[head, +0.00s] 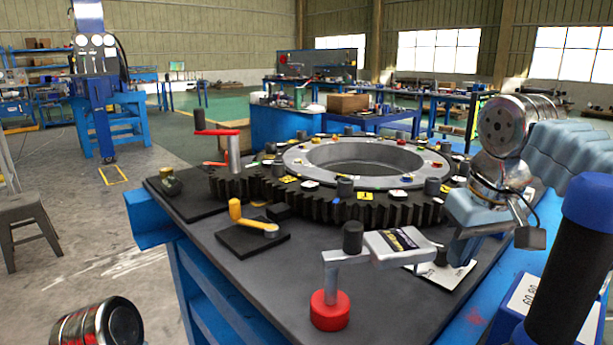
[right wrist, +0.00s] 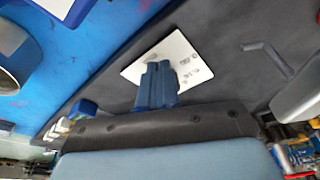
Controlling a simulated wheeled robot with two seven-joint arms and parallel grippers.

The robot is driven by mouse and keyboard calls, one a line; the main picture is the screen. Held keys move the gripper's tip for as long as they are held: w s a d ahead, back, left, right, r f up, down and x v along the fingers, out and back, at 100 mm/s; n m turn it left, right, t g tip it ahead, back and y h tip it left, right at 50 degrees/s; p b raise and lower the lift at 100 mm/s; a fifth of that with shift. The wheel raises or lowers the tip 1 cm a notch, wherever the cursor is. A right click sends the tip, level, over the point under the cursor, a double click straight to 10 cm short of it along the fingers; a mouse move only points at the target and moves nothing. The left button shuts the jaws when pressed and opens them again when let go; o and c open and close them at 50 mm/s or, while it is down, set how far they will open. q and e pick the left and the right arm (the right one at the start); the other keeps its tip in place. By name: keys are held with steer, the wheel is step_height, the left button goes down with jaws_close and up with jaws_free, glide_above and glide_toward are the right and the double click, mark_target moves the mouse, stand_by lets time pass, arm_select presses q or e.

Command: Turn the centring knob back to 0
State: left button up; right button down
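My right gripper (head: 455,252) comes in from the right and points down over a white card (head: 452,276) on the dark tabletop. In the right wrist view its two blue-grey fingers (right wrist: 160,86) are close together and cover part of the white card (right wrist: 180,58), which bears small dark marks. I cannot make out the centring knob for certain; the fingers may hide it. A small dark piece (head: 441,257) shows beside the fingers in the head view. Whether they grip it cannot be seen. My left gripper is out of view.
A crank with a red base (head: 330,311) and a labelled grey block (head: 400,246) stand close left of my right gripper. A large toothed ring (head: 400,208) lies behind. A yellow-handled crank (head: 256,226) is farther left. A tall blue-topped black handle (head: 570,262) stands at right.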

steer(key=shift+d+r, duration=0.15)
steer(key=shift+w+d, duration=0.15)
steer(key=shift+w+d, duration=0.1)
steer(key=shift+d, duration=0.05)
stand_by(0.4)
steer(key=shift+s+d+r, duration=0.1)
steer(key=shift+s+d, duration=0.05)
steer(key=shift+s, duration=0.15)
step_height(320, 180, up, 6)
steer(key=shift+f, duration=0.1)
stand_by(0.4)
